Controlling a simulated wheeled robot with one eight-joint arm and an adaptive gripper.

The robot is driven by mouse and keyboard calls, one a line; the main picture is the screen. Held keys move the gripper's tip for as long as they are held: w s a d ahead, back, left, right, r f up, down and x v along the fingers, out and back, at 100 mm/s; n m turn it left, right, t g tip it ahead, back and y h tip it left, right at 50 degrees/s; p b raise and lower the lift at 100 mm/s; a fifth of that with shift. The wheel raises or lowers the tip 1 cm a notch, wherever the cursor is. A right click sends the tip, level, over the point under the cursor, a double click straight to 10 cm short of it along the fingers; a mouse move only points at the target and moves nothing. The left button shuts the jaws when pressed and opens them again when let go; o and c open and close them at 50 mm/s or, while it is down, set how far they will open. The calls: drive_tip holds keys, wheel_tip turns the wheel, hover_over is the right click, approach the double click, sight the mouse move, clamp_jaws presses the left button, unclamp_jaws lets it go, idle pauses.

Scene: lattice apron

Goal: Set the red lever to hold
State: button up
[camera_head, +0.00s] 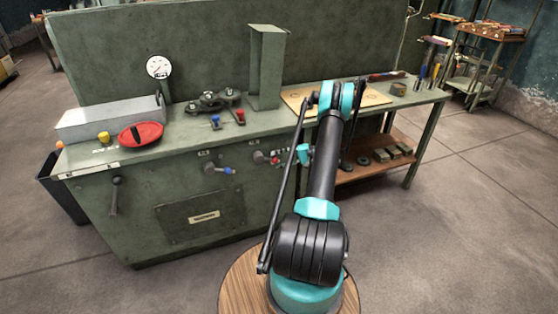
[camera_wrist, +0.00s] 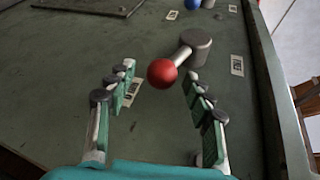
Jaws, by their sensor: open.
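The red lever (camera_wrist: 162,73) has a round red knob on a short light arm that runs from a grey cylindrical hub (camera_wrist: 196,46). In the wrist view the knob points down and left from the hub. My gripper (camera_wrist: 158,78) is open, with one finger on each side of the knob. I see no clear contact; the gap in depth is hard to judge. In the head view the red lever (camera_head: 273,160) is on the front of the green cabinet, left of my arm. Small label plates (camera_wrist: 237,65) sit around the hub; their writing is too small to read.
A blue-knobbed lever (camera_head: 228,170) is to the left on the same front panel, and a black lever (camera_head: 115,195) is farther left. Clamps with blue and red handles stand on the bench top (camera_head: 180,140). A wooden shelf (camera_head: 370,172) is at the right.

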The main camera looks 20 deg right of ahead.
drive_tip(key=v, duration=1.2)
idle(0.3)
